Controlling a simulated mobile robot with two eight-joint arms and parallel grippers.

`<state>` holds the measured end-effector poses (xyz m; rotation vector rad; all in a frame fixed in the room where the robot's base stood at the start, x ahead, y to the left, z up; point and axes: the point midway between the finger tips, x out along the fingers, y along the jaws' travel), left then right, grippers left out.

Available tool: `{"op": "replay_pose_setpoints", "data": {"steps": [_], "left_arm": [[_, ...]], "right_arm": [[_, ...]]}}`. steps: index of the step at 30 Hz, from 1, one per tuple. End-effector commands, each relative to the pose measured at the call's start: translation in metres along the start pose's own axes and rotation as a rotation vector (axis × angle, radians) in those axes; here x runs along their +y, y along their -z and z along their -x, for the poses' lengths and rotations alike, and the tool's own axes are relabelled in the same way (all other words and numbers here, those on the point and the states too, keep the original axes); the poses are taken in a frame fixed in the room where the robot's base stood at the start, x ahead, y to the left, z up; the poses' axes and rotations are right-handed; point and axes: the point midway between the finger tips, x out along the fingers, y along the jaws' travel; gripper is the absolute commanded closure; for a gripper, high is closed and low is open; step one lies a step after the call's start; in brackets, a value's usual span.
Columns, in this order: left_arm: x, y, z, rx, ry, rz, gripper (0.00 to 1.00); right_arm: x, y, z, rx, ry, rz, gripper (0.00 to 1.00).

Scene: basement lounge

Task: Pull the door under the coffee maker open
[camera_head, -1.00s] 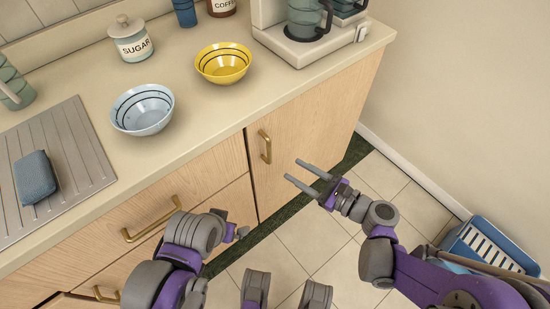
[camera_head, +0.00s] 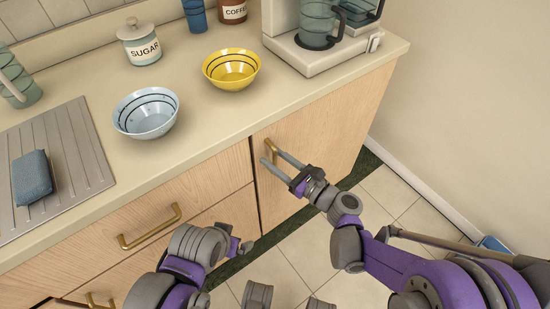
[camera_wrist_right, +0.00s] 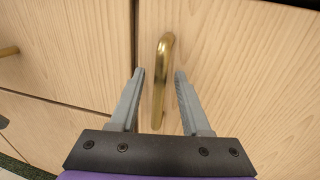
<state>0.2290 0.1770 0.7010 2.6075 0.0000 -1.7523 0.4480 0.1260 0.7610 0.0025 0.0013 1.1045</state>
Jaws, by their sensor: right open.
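The wooden door (camera_head: 325,125) under the coffee maker (camera_head: 315,40) is closed, flush with the cabinet front. Its upright brass handle (camera_head: 270,149) sits near the door's left edge. In the right wrist view the handle (camera_wrist_right: 162,75) stands between the two fingers of my right gripper (camera_wrist_right: 160,75), with a gap on each side. In the head view my right gripper (camera_head: 272,157) is open at the handle. My left gripper (camera_head: 240,246) is low in front of the drawers, mostly hidden by its own wrist; its jaws are not clear.
Drawers with brass handles (camera_head: 149,227) are left of the door. A wall (camera_head: 470,110) stands at right; tiled floor (camera_head: 285,262) lies in front.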

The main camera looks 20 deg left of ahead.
Motion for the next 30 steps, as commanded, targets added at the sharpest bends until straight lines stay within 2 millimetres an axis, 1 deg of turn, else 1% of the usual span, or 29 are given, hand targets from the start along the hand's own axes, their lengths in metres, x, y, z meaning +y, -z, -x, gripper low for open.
{"op": "replay_pose_setpoints", "data": {"steps": [8, 11, 12, 16, 30], "left_arm": [[0.0, 0.0, -0.0001, 0.0, 0.0, 0.0, 0.0], [0.0, 0.0, -0.0001, 0.0, 0.0, 0.0, 0.0], [0.0, 0.0, -0.0001, 0.0, 0.0, 0.0, 0.0], [0.0, 0.0, -0.0001, 0.0, 0.0, 0.0, 0.0], [0.0, 0.0, -0.0001, 0.0, 0.0, 0.0, 0.0]], "right_arm": [[0.0002, -0.0001, -0.0019, 0.0, 0.0, 0.0, 0.53], [0.0001, 0.0, -0.0018, 0.0, 0.0, 0.0, 0.69], [0.0001, 0.0, -0.0017, 0.0, 0.0, 0.0, 0.76], [0.0, 0.0, -0.0016, 0.0, 0.0, 0.001, 1.0], [0.0, 0.0, -0.0016, 0.001, 0.0, 0.001, 1.0]]}}
